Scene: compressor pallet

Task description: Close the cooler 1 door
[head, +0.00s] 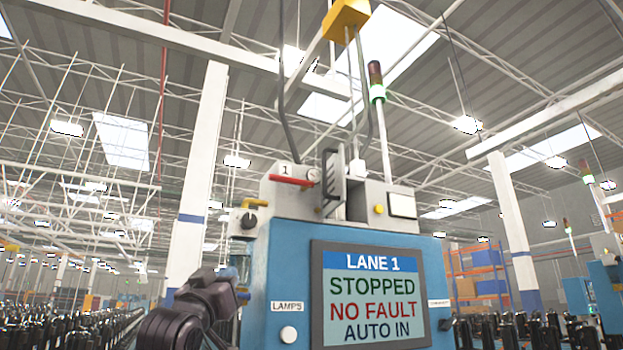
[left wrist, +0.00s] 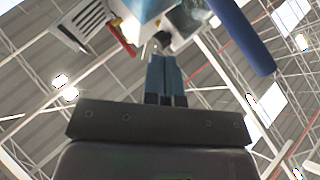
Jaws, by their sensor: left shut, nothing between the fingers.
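The grey cooler box marked 1 (head: 290,195) sits on top of the blue machine cabinet, with a red handle (head: 291,180) on its front. A dark slatted panel (head: 333,180), which looks like its door, stands out from the box, seen nearly edge-on and swung open. In the left wrist view the slatted panel (left wrist: 88,15) and red handle (left wrist: 122,40) show at the top left, beyond the fingers. My left gripper (head: 228,273) is low at the cabinet's left side, below the box and apart from the door. Its blue fingers (left wrist: 166,75) are shut and empty.
The cabinet screen (head: 372,298) reads LANE 1, STOPPED, NO FAULT, AUTO IN. A black knob with a yellow lever (head: 250,212) sticks out at the upper left. Pipes and a signal lamp (head: 376,82) rise above the cabinet. Open air lies left of the cabinet.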

